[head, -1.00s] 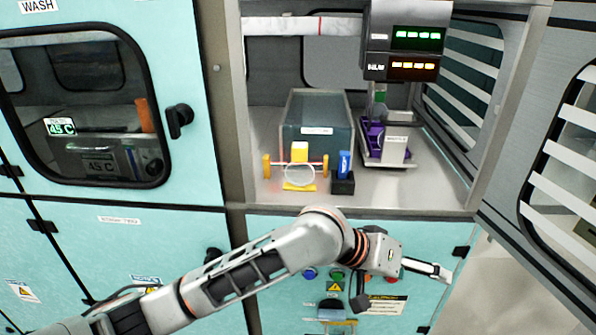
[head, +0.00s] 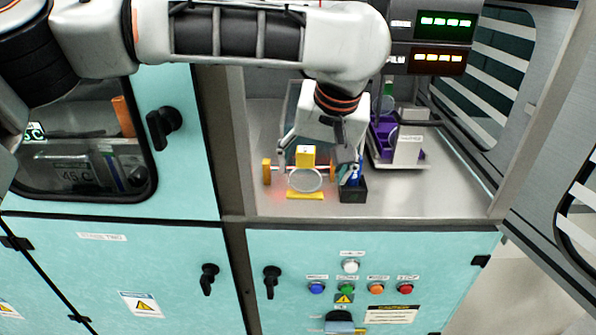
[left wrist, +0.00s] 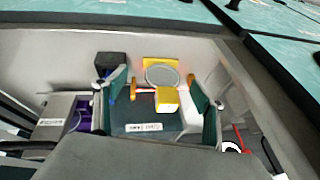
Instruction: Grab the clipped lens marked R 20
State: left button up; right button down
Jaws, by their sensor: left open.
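A round clear lens (head: 305,180) with a yellow clip block (head: 305,155) above it stands over a yellow base plate (head: 305,195) inside the open cabinet bay. The lens (left wrist: 161,75) and its yellow block (left wrist: 167,99) also show in the left wrist view. No R 20 marking is readable. My left gripper (head: 315,168) reaches down from above, its fingers spread to either side of the lens and block. In the left wrist view the open gripper (left wrist: 157,90) has the lens between its fingers, apart from both. My right gripper is not in view.
A black holder (head: 352,190) with a blue item stands close right of the lens. A yellow post (head: 267,171) with a reddish beam is at its left. A purple-and-grey device (head: 407,150) stands further right. The front shelf is clear.

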aim_at(306, 178)
pick_arm(q)
jog(key=shift+w+a+f, duration=0.45)
jog(key=shift+w+a, duration=0.2)
jog(key=shift+w+d+p+x, duration=0.1)
jog(key=shift+w+p+x, duration=0.05)
jog(key=shift+x, duration=1.2)
jog(key=shift+w+d+p+x, duration=0.1)
jog(key=shift+w+p+x, duration=0.05)
jog(key=shift+x, duration=1.25)
jog(key=shift+r, duration=0.1)
jog(key=c, duration=1.2)
